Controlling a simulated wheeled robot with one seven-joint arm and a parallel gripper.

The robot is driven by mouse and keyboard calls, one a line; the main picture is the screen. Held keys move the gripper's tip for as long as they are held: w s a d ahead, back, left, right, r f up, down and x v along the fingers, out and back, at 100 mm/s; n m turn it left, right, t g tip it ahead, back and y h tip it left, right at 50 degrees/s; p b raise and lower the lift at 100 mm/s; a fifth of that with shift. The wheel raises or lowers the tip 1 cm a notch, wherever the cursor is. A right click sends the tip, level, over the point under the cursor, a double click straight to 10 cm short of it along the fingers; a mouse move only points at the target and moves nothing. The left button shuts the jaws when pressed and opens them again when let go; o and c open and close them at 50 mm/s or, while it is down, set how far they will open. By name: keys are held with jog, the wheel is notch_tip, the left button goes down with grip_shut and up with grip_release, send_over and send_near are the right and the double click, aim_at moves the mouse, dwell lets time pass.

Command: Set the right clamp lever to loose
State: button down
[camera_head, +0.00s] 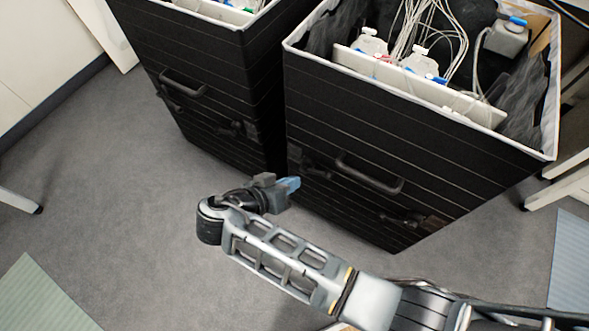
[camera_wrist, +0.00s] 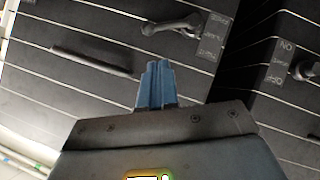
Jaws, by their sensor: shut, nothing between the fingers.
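My gripper (camera_head: 291,184) has blue fingers, closed together and empty, in front of the gap between two black boxes. Its fingers (camera_wrist: 157,84) also show in the wrist view. The right box's front has a dark lever at its left end (camera_head: 311,162) and another at its lower right (camera_head: 402,219). The left-end lever shows in the wrist view (camera_wrist: 172,25) beside an upside-down label (camera_wrist: 212,37), whose words I cannot read surely. My gripper is apart from it. Which lever is the right clamp lever, I cannot tell.
The right box (camera_head: 400,135) holds cables and white devices, and has a bar handle (camera_head: 369,174). The left box (camera_head: 200,60) has a handle (camera_head: 183,84) and a lever (camera_head: 232,129) near its right edge, by an ON/OFF label (camera_wrist: 280,63). Grey floor (camera_head: 110,190) is clear at left.

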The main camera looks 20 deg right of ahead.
jog(key=shift+w+a+r+m+h, duration=0.35)
jog(key=shift+w+a+r, duration=0.4)
jog(key=shift+w+a, duration=0.3)
send_over(309, 170)
jog(key=s+a, duration=0.2)
jog(key=a, duration=0.1)
notch_tip(309, 170, down, 4)
jog(key=f, duration=0.1)
jog(key=shift+s+d+f+b, duration=0.1)
jog(key=shift+d+f+b, duration=0.2)
jog(key=shift+d+f, duration=0.25)
jog(key=shift+s+d+f+b, duration=0.1)
jog(key=shift+d+f+b, duration=0.25)
jog(key=shift+f, duration=0.3)
jog(key=shift+s+d+f, duration=0.15)
jog(key=shift+d+f, duration=0.15)
jog(key=shift+f, duration=0.25)
